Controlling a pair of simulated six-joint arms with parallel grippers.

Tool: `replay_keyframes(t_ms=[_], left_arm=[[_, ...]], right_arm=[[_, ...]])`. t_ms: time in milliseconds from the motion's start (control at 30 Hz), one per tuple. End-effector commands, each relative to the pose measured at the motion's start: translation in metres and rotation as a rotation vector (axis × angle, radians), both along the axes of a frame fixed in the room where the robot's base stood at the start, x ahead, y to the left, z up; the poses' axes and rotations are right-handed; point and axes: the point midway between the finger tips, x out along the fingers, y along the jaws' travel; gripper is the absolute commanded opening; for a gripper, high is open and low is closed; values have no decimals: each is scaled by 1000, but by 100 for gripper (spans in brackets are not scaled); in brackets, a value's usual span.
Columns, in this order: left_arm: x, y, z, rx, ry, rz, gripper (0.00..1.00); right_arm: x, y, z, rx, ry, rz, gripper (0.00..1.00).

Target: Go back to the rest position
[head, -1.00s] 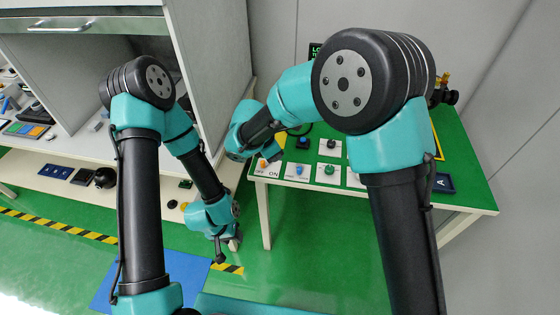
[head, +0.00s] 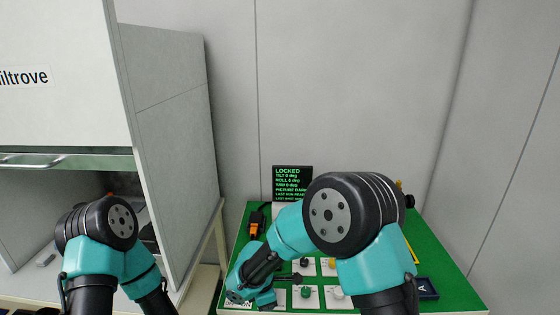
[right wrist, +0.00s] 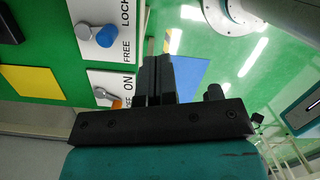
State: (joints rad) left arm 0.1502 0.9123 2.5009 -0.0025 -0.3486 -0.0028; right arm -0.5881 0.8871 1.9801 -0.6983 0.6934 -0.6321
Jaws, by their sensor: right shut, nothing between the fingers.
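My right arm reaches over the green table in the head view, its wrist bent low over the front left of the control panel. My right gripper (head: 292,278) shows there as small dark fingers pointing right. In the right wrist view its black fingers (right wrist: 153,78) are together, with nothing between them. My left arm stands at the lower left of the head view; its gripper is out of frame.
Near the right gripper are a blue knob (right wrist: 106,36) marked FREE and LOCK and an orange switch (right wrist: 115,103). A green knob (head: 306,292) and a LOCKED screen (head: 292,184) show too. A grey cabinet side (head: 180,150) stands between the arms.

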Motion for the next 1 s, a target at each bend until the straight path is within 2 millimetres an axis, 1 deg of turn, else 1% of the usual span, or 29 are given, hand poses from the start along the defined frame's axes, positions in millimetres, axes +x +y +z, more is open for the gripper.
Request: replay_keyframes(t_ms=[33, 100, 200, 300, 367, 500, 700, 800, 900, 1000], left_arm=[[0, 0, 0, 0, 0, 0, 43], [0, 0, 0, 0, 0, 0, 43], [0, 0, 0, 0, 0, 0, 43], [0, 0, 0, 0, 0, 0, 43], [0, 0, 0, 0, 0, 0, 43], [0, 0, 0, 0, 0, 0, 43], [0, 0, 0, 0, 0, 0, 43], [0, 0, 0, 0, 0, 0, 43], [0, 0, 0, 0, 0, 0, 43], [0, 0, 0, 0, 0, 0, 43]], right_arm=[[-6, -21, -19, 41, 36, -98, 0], [-17, -44, -41, 101, 75, -240, 0], [-33, -74, -69, 179, 123, -451, 0], [-50, -104, -92, 246, 161, -671, 0], [-62, -121, -105, 280, 178, -807, 0], [-89, -161, -130, 344, 205, -1133, 0], [-132, -218, -155, 395, 199, -1605, 0], [-152, -242, -163, 403, 177, -1807, 0], [-166, -258, -167, 403, 155, -1944, 0], [-173, -266, -168, 403, 140, -2009, 0]])
